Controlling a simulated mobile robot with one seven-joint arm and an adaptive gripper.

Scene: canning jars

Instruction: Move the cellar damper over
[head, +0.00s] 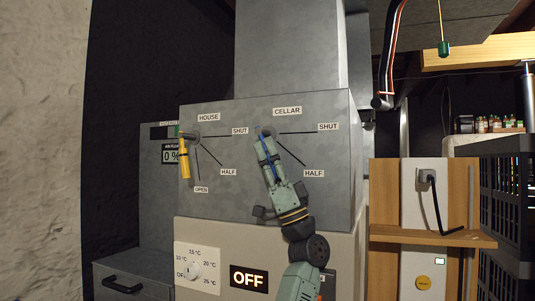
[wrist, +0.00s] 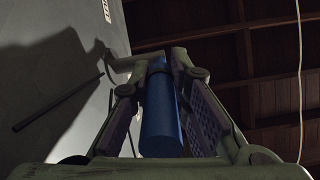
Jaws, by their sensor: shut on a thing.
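The cellar damper has a blue handle (head: 267,160) on the grey metal box, under the CELLAR label (head: 287,111). It hangs downward from its pivot, slightly tilted to the right at its lower end. In the wrist view the blue handle (wrist: 160,122) lies between the two fingers. My gripper (head: 266,150) is shut on it, reaching up from below; its fingers also show in the wrist view (wrist: 158,66). The cellar SHUT label (head: 328,127) and HALF label (head: 313,174) are at the ends of dark lines. My gripper and arm cover the area below the handle.
The house damper's yellow handle (head: 184,160) hangs down to the left. A dial (head: 193,270) and a lit OFF sign (head: 249,279) are lower on the front. A wooden shelf (head: 432,237) and dark crate (head: 507,205) stand to the right. A green pull (head: 443,48) hangs upper right.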

